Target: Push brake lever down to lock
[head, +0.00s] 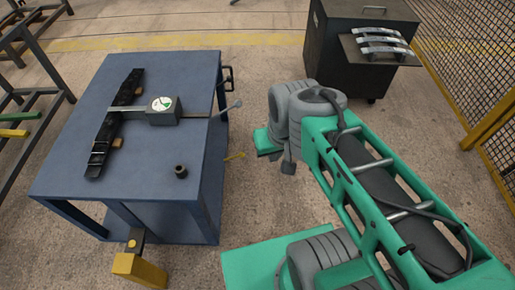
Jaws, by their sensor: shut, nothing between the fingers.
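A grey rod with a round knob (232,107) reaches past the table's right edge, from the dark clamp block on top. I cannot tell for certain which is the brake lever. My gripper (289,167) is at the end of my green and grey arm, right of the table and pointing down. Only a small dark grey part shows below the wrist; it looks shut and empty. It is apart from the yellow piece and the knob.
A black curved spring strip (105,135) lies under the clamp block (164,112) on the table, near a small dark cylinder (181,171). A dark cabinet (345,60) with metal strips stands behind, near a mesh fence (470,75). A yellow post (139,270) stands in front.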

